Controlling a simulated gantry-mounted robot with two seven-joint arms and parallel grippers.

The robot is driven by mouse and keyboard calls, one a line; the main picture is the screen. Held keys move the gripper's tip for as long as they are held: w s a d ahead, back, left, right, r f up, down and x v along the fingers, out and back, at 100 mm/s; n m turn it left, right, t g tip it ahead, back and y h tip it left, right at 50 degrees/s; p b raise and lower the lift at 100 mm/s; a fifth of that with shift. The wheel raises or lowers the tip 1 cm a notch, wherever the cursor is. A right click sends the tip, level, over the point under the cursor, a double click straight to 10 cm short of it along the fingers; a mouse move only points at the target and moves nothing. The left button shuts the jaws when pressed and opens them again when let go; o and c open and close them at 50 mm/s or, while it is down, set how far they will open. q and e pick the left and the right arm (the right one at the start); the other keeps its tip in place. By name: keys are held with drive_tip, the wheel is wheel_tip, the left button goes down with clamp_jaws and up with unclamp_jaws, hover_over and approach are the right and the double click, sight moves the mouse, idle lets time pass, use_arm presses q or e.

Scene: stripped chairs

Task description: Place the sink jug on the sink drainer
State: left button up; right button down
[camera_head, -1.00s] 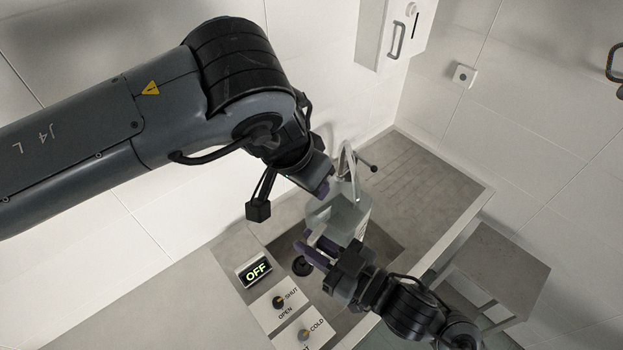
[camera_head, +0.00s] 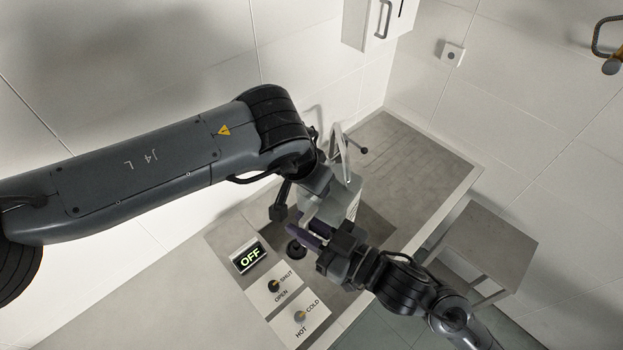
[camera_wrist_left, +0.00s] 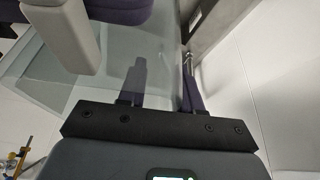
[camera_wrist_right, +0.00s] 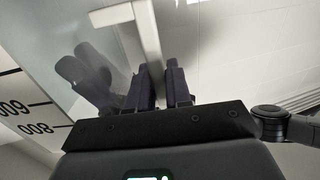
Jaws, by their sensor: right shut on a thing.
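The sink jug (camera_head: 338,203) is a translucent grey vessel, held over the sink basin (camera_head: 377,228) beside the faucet (camera_head: 342,160). In the right wrist view, its pale handle (camera_wrist_right: 145,35) runs between the fingers of my right gripper (camera_wrist_right: 160,85), which is shut on it; the jug wall with printed numbers shows at left. My right gripper (camera_head: 312,232) is at the jug's near side in the head view. My left gripper (camera_wrist_left: 163,75) has its fingers apart at the jug's wall; one finger shows through the wall. The grooved sink drainer (camera_head: 405,160) lies right of the basin, bare.
An OFF display (camera_head: 248,256) and two control knobs stand on the counter to the left of the basin. A small side table (camera_head: 480,250) stands at the right. A white wall box (camera_head: 375,20) hangs above. The drainer surface is free.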

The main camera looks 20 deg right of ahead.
use_arm(q)
clamp_jaws()
use_arm(e)
drive_tip(key=c, duration=1)
unclamp_jaws()
drive_tip(key=shift+o, duration=0.2)
